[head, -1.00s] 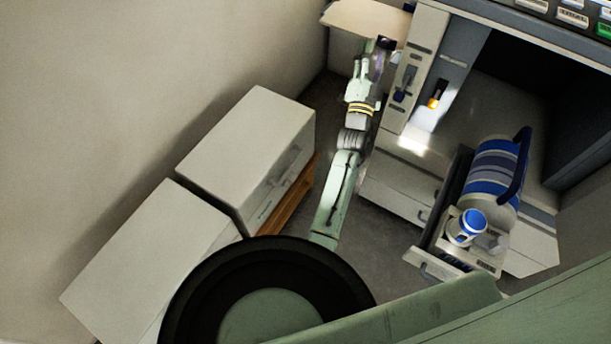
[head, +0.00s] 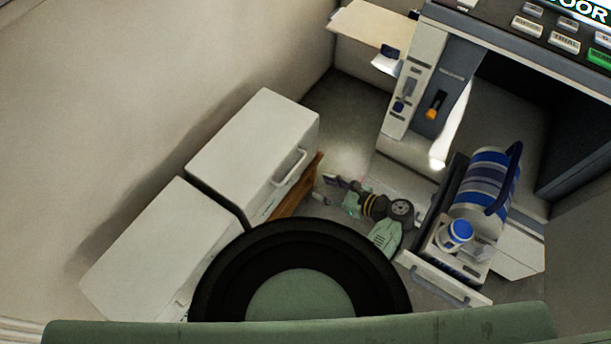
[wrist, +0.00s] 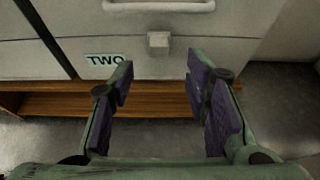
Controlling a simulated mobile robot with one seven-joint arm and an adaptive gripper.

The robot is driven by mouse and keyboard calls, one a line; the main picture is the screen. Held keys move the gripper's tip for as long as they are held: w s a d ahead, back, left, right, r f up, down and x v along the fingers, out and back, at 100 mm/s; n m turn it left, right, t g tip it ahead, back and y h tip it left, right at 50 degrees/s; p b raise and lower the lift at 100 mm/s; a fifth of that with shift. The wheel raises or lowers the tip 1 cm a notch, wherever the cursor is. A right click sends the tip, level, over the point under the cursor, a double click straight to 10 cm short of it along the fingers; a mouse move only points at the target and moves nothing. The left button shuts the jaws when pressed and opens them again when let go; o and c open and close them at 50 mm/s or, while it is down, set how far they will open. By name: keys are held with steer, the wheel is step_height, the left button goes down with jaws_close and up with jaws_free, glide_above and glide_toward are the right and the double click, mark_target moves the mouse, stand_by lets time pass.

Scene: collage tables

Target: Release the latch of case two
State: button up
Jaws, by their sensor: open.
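Case two is a pale box whose front carries a "TWO" label (wrist: 104,59) in the wrist view. A small square grey latch (wrist: 158,42) sticks out of its front, right of the label, with a light bar handle (wrist: 160,6) above it. In the head view case two seems to be the upper right pale box (head: 252,140); its latch is not clear there. My gripper (wrist: 160,82) is open and empty, its two purple-padded fingers pointing at the case front. The latch appears between and beyond the fingertips, apart from them. In the head view my gripper (head: 327,188) is small beside the case.
A second pale box (head: 160,250) stands lower left. A wooden shelf (wrist: 60,102) runs under the case. On the right is a grey machine (head: 425,90) with an open drawer (head: 445,283) holding a blue-striped container (head: 480,190) and a blue-lidded jar (head: 455,236). Grey floor lies between.

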mark_target(297, 178)
steer(key=p+x, duration=0.1)
steer(key=x, duration=0.9)
steer(key=shift+w+a, duration=0.15)
steer(key=shift+a, duration=0.2)
steer(key=shift+c, duration=0.3)
